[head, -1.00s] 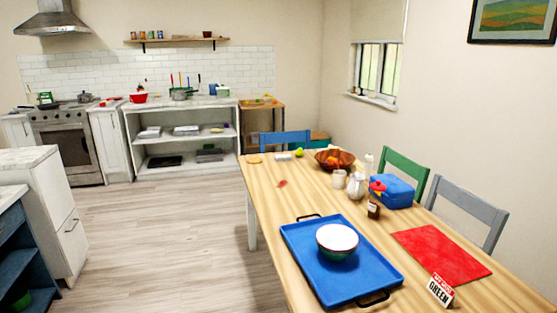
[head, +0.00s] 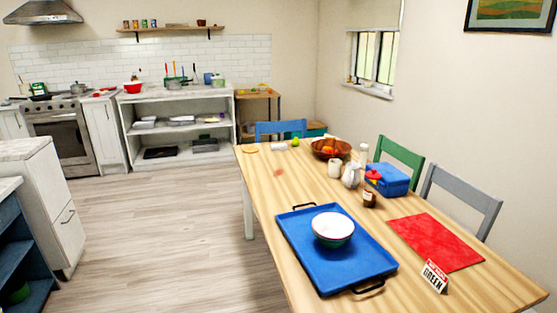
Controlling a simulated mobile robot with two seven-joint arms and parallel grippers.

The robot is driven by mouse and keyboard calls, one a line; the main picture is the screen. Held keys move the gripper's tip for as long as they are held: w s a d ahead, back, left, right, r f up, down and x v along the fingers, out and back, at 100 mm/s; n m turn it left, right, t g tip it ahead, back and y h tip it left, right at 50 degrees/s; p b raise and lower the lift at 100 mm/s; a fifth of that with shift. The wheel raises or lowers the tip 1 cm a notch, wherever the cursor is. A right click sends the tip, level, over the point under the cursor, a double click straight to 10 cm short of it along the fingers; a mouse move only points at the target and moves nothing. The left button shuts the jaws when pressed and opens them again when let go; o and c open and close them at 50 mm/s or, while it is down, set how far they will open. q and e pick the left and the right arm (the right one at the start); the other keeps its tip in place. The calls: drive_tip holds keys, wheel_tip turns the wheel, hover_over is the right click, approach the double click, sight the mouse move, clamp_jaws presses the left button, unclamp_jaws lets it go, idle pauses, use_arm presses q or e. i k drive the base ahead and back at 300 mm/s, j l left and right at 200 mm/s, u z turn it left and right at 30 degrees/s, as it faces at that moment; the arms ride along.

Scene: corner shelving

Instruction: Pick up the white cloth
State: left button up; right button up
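I cannot make out a white cloth for certain. A small white item (head: 279,146) lies at the far end of the wooden table (head: 262,183), too small to identify. Pale flat items (head: 181,120) lie on the upper level of the white open shelf unit (head: 127,120) at the back; I cannot tell whether any is cloth. Neither of my grippers shows in the head view.
A blue tray (head: 352,263) with a bowl (head: 333,228) is on the table. A red mat (head: 437,243), blue box (head: 390,181) and fruit bowl (head: 330,149) are there too. Chairs stand along the far and right sides. Open floor (head: 160,230) lies left of the table.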

sight(277, 147)
drive_tip(key=i+j+u, duration=0.3)
drive_tip(key=j, duration=0.15)
drive_tip(key=i+j+u, duration=0.3)
drive_tip(key=i+j, duration=0.2)
drive_tip(key=i, duration=0.2)
drive_tip(key=i+j+u, duration=0.1)
drive_tip(key=i, duration=0.3)
drive_tip(key=i+j, duration=0.3)
drive_tip(key=i+j+z, duration=0.2)
drive_tip(key=i, duration=3.2)
drive_tip(key=i+z, duration=0.35)
drive_tip(key=i+j+z, duration=0.1)
drive_tip(key=i+z, duration=0.2)
drive_tip(key=i, duration=0.25)
drive_tip(key=i+j+z, duration=0.2)
drive_tip(key=i+z, duration=0.3)
drive_tip(key=z, duration=0.3)
drive_tip(key=i+z, duration=0.15)
drive_tip(key=z, duration=0.3)
drive_tip(key=i+j+z, duration=0.1)
drive_tip(key=z, duration=0.4)
drive_tip(key=i+j+z, duration=0.15)
drive_tip(key=z, duration=0.3)
drive_tip(key=i+j+z, duration=0.1)
drive_tip(key=z, duration=0.35)
drive_tip(key=j+z, duration=0.25)
drive_tip(key=z, duration=0.2)
drive_tip(key=j+z, duration=0.25)
drive_tip(key=z, duration=0.2)
drive_tip(key=i, duration=0.05)
